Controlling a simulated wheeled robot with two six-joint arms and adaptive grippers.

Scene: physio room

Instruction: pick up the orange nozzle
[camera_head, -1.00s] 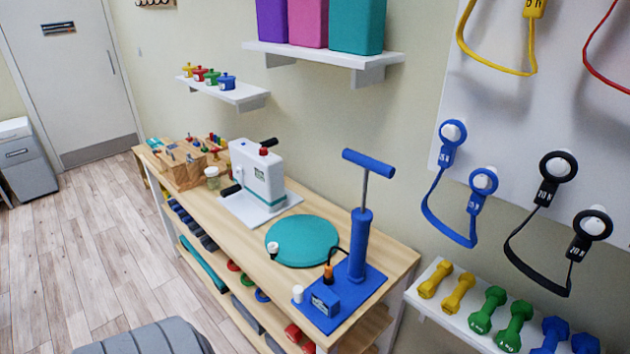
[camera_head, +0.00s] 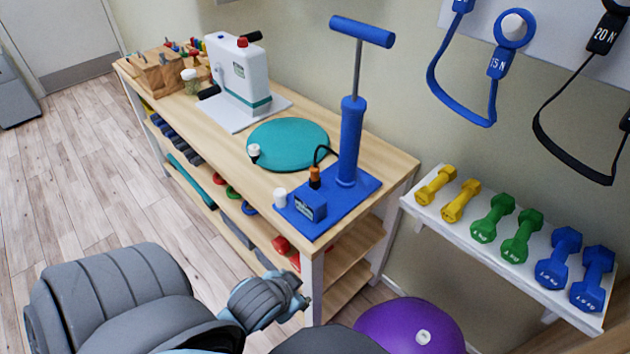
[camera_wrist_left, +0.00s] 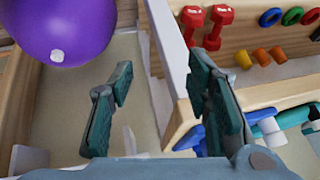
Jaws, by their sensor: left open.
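The orange nozzle (camera_head: 315,178) stands upright on the blue base plate (camera_head: 345,195) of the blue pump (camera_head: 350,140). A dark hose runs from the nozzle's top toward the pump. My left gripper (camera_head: 299,294) is low in front of the table's near right corner, below and apart from the nozzle. In the left wrist view my left gripper (camera_wrist_left: 165,95) has its fingers spread, with nothing between them. I cannot make out the nozzle in that view. My right gripper is in neither view.
A white cap (camera_head: 280,197) and a teal disc (camera_head: 287,143) are near the pump on the wooden table (camera_head: 222,160). A purple ball (camera_head: 412,325) is right of my left gripper. Shelves below hold red dumbbells (camera_wrist_left: 218,25). A dumbbell shelf (camera_head: 480,238) is at the right.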

